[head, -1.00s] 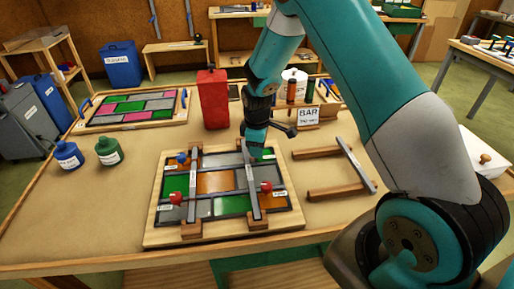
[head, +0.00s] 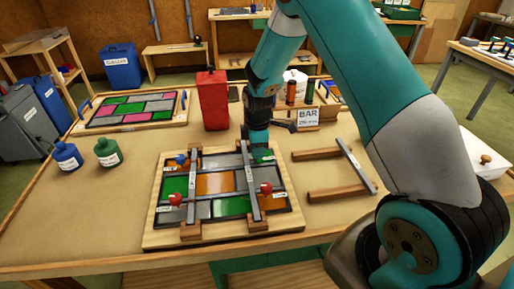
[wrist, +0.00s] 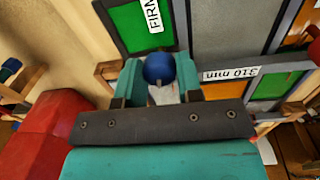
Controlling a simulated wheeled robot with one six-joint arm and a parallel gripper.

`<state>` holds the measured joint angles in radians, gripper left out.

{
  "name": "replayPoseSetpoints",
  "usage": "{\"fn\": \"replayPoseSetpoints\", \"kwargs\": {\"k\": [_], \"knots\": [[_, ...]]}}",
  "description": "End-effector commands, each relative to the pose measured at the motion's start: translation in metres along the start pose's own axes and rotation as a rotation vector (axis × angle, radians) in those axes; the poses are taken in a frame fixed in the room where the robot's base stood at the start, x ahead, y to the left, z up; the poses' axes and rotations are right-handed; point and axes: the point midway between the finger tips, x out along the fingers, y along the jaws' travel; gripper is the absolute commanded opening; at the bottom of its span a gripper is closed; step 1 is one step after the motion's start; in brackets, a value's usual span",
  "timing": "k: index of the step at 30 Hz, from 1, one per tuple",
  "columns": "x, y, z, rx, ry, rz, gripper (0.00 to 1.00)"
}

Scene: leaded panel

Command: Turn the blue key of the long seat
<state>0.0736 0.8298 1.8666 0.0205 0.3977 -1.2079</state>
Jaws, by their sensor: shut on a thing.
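A framed leaded panel (head: 150,238) lies on the table with green, orange and grey panes. Two grey bars cross it, a left bar (head: 195,190) and a right bar (head: 250,185). My gripper (head: 257,150) is at the far end of the right bar. In the wrist view my gripper (wrist: 159,80) is shut on a round blue key (wrist: 158,68), which sits between the two teal fingers. My gripper hides this key in the head view. Another blue key (head: 181,159) is at the left bar's far end.
A red canister (head: 212,102) stands just behind the panel. A loose wooden frame with a grey bar (head: 356,165) lies to the right, near a "BAR" sign (head: 308,116). Blue (head: 67,155) and green (head: 108,152) bottles stand on the left. The front left tabletop is clear.

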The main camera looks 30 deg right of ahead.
Motion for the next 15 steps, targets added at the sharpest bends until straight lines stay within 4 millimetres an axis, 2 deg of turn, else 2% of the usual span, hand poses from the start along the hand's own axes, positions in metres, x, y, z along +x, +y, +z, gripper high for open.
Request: {"fn": "replayPoseSetpoints", "kwargs": {"k": [1,2,5,15], "knots": [[-0.0021,0.0030,-0.0005,0.002,0.002,0.009,0.10],[-0.0021,0.0031,-0.0005,0.002,0.002,0.010,0.36],[-0.0018,0.0026,-0.0005,0.002,0.002,0.008,0.59],[-0.0038,0.0013,-0.0004,0.001,0.001,0.004,0.59]]}}
